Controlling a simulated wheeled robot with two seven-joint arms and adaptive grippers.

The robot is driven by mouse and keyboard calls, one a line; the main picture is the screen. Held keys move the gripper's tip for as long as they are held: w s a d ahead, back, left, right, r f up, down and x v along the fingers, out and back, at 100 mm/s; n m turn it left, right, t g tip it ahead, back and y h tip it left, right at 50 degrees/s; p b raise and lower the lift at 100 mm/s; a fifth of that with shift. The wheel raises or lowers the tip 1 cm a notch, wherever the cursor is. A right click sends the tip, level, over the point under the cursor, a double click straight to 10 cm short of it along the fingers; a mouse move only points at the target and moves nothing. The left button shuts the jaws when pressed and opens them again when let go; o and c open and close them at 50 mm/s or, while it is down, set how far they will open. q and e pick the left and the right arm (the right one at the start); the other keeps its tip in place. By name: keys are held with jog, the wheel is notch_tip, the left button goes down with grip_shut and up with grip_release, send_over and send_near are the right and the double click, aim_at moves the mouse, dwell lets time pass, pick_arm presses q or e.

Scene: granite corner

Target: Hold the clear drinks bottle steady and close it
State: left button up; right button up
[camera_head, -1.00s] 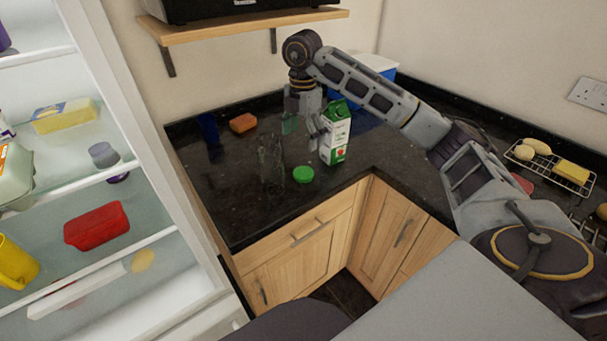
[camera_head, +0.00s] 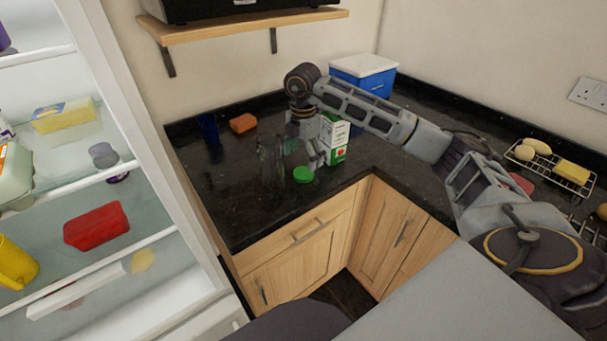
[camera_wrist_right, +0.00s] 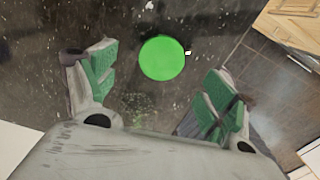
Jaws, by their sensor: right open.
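The clear drinks bottle (camera_head: 268,163) is a faint transparent outline standing on the dark worktop in the head view; its edges are hard to make out. A round green lid (camera_head: 303,174) lies flat on the worktop just right of the bottle. My right gripper (camera_head: 313,157) is over the worktop by the lid, pointing down. In the right wrist view, the gripper (camera_wrist_right: 160,92) is open, its green-padded fingers apart with nothing held. The lid (camera_wrist_right: 162,58) shows there beyond the gap between the fingers, apart from both. My left gripper is out of view.
A green and white carton (camera_head: 338,150) stands right behind my right gripper, partly hidden by it. An orange block (camera_head: 243,123) and a blue item (camera_head: 208,128) are farther back. A blue box with a white lid (camera_head: 363,75) stands at the back. The open fridge (camera_head: 150,190) is left.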

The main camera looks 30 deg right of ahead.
aim_at(304, 173)
jog(key=shift+f, duration=0.45)
notch_tip(304, 173, down, 4)
jog(key=shift+s+r, duration=0.15)
jog(key=shift+r, duration=0.1)
jog(key=shift+f, duration=0.4)
jog(key=c, duration=0.6)
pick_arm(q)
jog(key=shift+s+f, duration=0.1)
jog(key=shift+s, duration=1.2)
pick_arm(e)
jog(key=shift+c, duration=1)
